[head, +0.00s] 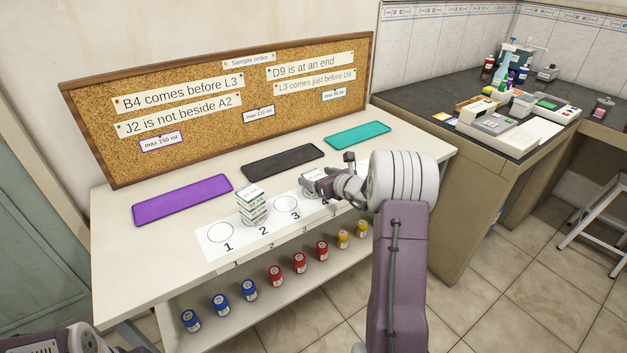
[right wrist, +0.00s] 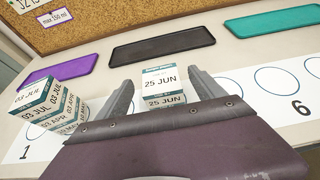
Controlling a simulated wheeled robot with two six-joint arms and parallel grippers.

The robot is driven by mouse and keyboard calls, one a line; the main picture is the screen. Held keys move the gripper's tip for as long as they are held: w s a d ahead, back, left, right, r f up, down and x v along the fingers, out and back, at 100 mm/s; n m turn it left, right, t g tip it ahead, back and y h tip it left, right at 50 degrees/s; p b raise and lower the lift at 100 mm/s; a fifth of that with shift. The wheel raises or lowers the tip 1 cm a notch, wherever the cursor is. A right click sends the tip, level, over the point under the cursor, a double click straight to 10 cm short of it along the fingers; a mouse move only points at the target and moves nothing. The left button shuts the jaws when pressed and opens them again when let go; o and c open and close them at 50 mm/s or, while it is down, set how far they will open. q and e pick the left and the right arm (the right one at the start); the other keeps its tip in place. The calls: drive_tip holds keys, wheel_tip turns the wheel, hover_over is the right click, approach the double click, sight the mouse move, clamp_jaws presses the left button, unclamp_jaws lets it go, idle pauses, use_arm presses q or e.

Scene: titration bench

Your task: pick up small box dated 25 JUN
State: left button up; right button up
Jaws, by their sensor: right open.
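The small white and teal box dated 25 JUN (right wrist: 162,87) shows its top and front faces in the right wrist view, both with that date. It stands on the numbered white strip. My right gripper (right wrist: 163,98) is open, with one finger on each side of the box. In the head view the same gripper (head: 322,187) reaches in from the right and partly hides the box (head: 311,172). I cannot tell whether the fingers touch it. My left gripper is out of view; only part of my left arm shows at the bottom left corner.
A stack of small dated boxes (head: 252,208) stands left of the gripper, its top one reading 03 JUL (right wrist: 38,97). Purple (head: 182,200), black (head: 283,160) and teal (head: 358,135) trays lie behind. Several coloured-label jars (head: 275,275) stand on the lower shelf. A corkboard (head: 220,105) backs the table.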

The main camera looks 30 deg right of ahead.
sight(314, 175)
drive_tip(key=x, duration=0.3)
drive_tip(key=shift+s, duration=0.2)
drive_tip(key=shift+c, duration=0.9)
drive_tip(key=c, duration=1.3)
drive_tip(key=shift+r+p, duration=0.65)
drive_tip(key=shift+r, duration=1.55)
drive_tip(key=s+d+r, duration=0.2)
drive_tip(key=s, duration=0.1)
drive_tip(key=s+d+r+p, duration=0.1)
drive_tip(key=s+d+r, duration=0.1)
drive_tip(key=s, duration=0.1)
drive_tip(key=s+d+r+p, duration=0.1)
drive_tip(key=s+r, duration=0.1)
drive_tip(key=s, duration=0.2)
drive_tip(key=shift+d+r, duration=0.4)
